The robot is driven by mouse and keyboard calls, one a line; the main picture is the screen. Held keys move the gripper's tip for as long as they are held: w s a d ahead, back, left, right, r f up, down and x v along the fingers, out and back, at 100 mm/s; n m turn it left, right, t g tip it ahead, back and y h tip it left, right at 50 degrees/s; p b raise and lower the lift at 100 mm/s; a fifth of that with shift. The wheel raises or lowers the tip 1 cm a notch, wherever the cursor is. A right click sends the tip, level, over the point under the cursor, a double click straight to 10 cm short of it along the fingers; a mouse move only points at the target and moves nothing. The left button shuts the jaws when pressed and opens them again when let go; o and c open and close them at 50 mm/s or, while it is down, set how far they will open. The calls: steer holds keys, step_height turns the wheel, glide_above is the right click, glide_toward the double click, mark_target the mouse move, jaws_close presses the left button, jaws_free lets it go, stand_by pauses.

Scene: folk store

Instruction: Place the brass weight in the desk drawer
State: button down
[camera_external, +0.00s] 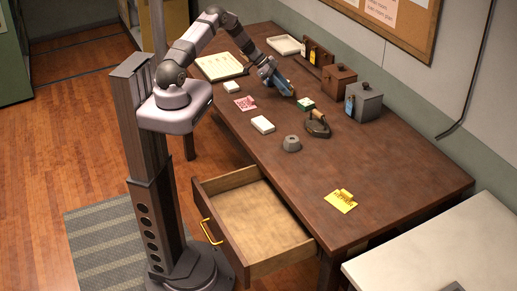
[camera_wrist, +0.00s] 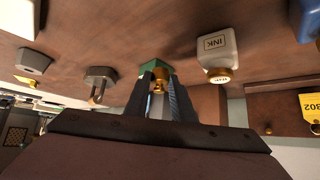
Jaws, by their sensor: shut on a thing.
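The brass weight (camera_wrist: 158,82) is a small gold-coloured piece between the fingers of my gripper (camera_wrist: 160,88) in the wrist view. My gripper is shut on it. In the external view my gripper (camera_external: 280,83) is over the back part of the desk (camera_external: 385,175), and the weight cannot be made out there. The desk drawer (camera_external: 258,222) is pulled out at the near left side of the desk, with a brass handle, and looks empty. It is well to the front of my gripper.
Close by are a green box (camera_external: 305,104), a dark iron (camera_external: 317,124), a grey block (camera_external: 291,143) and white boxes (camera_external: 263,124). An ink bottle (camera_wrist: 217,52) shows beside my gripper. Brown and grey boxes (camera_external: 367,101) line the wall. The desk's front right is mostly clear around a yellow tag (camera_external: 341,202).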

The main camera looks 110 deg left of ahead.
steer(key=shift+r+b, duration=0.55)
steer(key=shift+r, duration=2.1)
steer(key=w+d+m+h, duration=0.2)
steer(key=w+d, duration=0.3)
steer(key=d, duration=0.4)
steer(key=w+d+m+h, duration=0.1)
steer(key=w+d+m, duration=0.1)
steer(key=w+d, duration=0.5)
steer(key=m+g+h+b, duration=0.5)
steer(key=m+h, duration=0.1)
steer(key=m, duration=0.4)
glide_above(237, 219)
steer(key=s+a, duration=0.1)
steer(key=a, duration=0.2)
step_height(237, 219, down, 15)
steer(key=shift+s+r, duration=0.15)
steer(key=shift+s, duration=0.05)
steer(key=shift+f+p, duration=0.35)
steer(key=shift+f, duration=4.55)
steer(key=shift+f, duration=0.1)
